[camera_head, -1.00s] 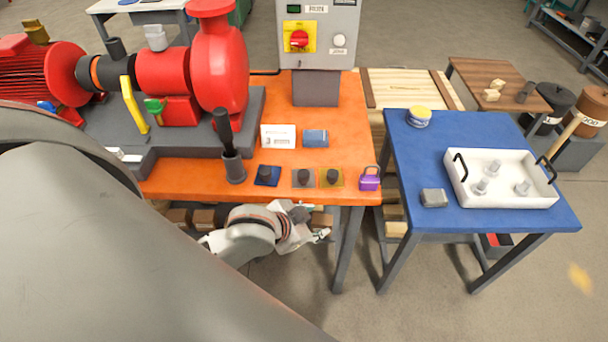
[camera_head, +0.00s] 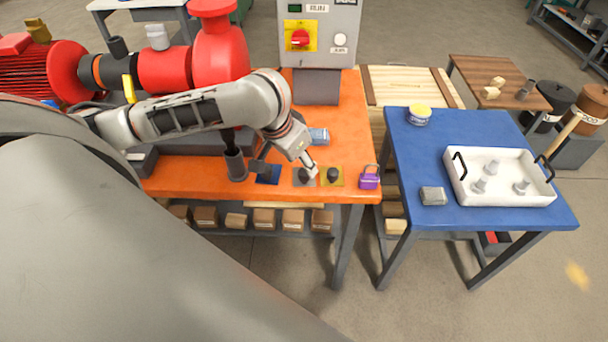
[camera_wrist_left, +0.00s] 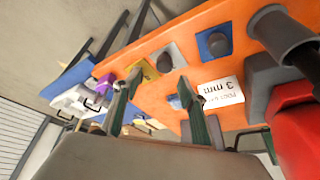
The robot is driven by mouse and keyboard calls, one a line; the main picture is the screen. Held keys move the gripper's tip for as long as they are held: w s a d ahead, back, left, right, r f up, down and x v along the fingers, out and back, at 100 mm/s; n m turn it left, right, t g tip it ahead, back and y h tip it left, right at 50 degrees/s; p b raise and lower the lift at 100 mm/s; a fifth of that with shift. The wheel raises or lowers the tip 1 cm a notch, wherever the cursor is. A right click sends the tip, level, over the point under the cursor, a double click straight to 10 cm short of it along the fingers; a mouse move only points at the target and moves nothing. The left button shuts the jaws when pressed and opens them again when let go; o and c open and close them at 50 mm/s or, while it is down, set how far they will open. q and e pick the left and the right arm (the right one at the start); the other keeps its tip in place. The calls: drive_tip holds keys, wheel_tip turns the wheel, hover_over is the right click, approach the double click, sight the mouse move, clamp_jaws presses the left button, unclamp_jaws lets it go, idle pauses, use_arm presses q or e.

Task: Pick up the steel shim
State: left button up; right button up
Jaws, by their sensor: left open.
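The steel shim (camera_head: 297,182) is a small grey square plate with a dark round knob, lying on the orange bench between a blue plate (camera_head: 267,178) and a yellow plate (camera_head: 333,181) of the same kind. My left gripper (camera_head: 310,170) is over the steel shim and partly covers it. In the left wrist view the left gripper (camera_wrist_left: 159,79) has its two fingers spread with nothing between the tips. The steel shim (camera_wrist_left: 171,57) shows there beyond the tips, apart from them. My right gripper is not in view.
A purple padlock (camera_head: 369,178) stands right of the plates. A dark upright handle in a grey socket (camera_head: 235,166) stands left of them. A "3 mm" sign (camera_wrist_left: 220,92) shows in the wrist view. A blue table (camera_head: 420,160) with a white tray (camera_head: 505,198) is to the right.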

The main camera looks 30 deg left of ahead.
sight(303, 172)
use_arm(q)
drive_tip(key=x, duration=0.7)
drive_tip(key=shift+s+a+f, duration=0.1)
drive_tip(key=shift+a+f, duration=0.25)
clamp_jaws()
